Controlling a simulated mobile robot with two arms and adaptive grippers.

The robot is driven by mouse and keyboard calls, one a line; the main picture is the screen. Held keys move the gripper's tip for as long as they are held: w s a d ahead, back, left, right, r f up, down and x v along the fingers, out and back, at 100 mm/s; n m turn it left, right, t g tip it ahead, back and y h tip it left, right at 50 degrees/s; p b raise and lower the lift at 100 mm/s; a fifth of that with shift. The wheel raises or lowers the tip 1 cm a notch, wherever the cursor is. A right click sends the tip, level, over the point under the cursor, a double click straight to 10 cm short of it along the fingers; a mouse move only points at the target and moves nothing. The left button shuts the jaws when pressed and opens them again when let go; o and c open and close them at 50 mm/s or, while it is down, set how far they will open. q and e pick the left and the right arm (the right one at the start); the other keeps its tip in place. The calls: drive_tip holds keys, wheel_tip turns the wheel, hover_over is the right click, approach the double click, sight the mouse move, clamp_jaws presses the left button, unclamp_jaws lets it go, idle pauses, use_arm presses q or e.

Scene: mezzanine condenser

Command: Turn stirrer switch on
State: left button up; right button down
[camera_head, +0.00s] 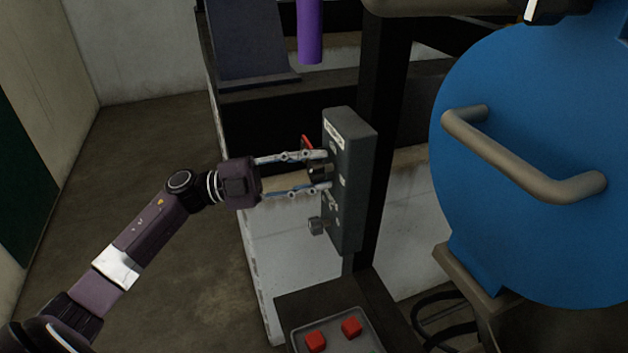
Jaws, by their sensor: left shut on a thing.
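A grey upright control box (353,190) is mounted on a dark post in the middle of the view. A small dark knob, the switch (318,172), sticks out from its left-facing side. My left gripper (322,170) reaches in from the left, one finger above the knob and one below, and is shut on it. A red piece (307,143) shows just behind the upper finger. The labels are too small to read.
A large blue round cover (540,150) with a metal handle (520,160) stands at the right. A grey tray (335,336) with red cubes is below the box. A purple cylinder (310,30) hangs above. Floor at the left is clear.

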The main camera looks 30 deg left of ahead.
use_arm(q)
drive_tip(key=m+b, duration=0.1)
drive_tip(key=m, duration=0.1)
drive_tip(key=m+g+y+b, duration=0.1)
drive_tip(key=m, duration=0.1)
drive_tip(key=m+b, duration=0.1)
drive_tip(key=shift+f+m+g+y+b, duration=0.25)
drive_tip(key=shift+m+g+y+b, duration=0.05)
drive_tip(key=shift+m+b, duration=0.1)
drive_tip(key=shift+m+y+b, duration=0.5)
drive_tip(key=shift+m+b, duration=0.3)
drive_tip(key=shift+m, duration=0.4)
drive_tip(key=shift+r+m, duration=0.1)
drive_tip(key=shift+m, duration=0.2)
drive_tip(key=o, duration=1.2)
